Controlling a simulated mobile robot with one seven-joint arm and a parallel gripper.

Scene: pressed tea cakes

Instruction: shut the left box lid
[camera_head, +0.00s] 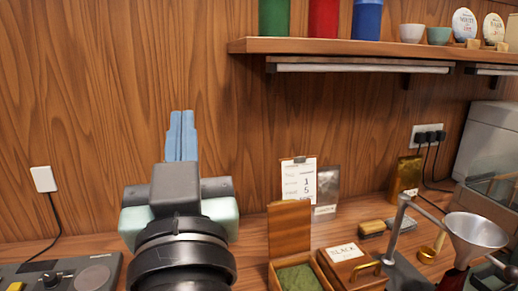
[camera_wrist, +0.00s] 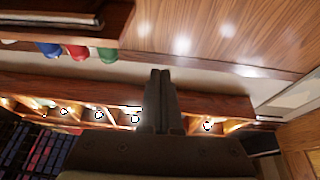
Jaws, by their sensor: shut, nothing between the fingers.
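The left box (camera_head: 272,274) stands on the counter, cut off by the bottom edge of the head view. Its wooden lid (camera_head: 289,228) stands upright at the back, and green shows inside the box. Beside it on the right, a second wooden box (camera_head: 352,267) is closed, with a label reading "BLACK" and a brass handle. My gripper (camera_head: 181,113) is left of the left box, its blue fingers pointing up, together and empty, apart from the lid. In the wrist view my gripper (camera_wrist: 160,72) shows dark, fingers together; neither box can be made out there.
A wall shelf (camera_head: 380,46) with canisters and cups hangs above right. Behind the boxes stand a paper card (camera_head: 298,180) and a dark pouch (camera_head: 328,186). A metal funnel (camera_head: 474,232) on a stand is at right. A dark device (camera_head: 72,273) lies at lower left.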

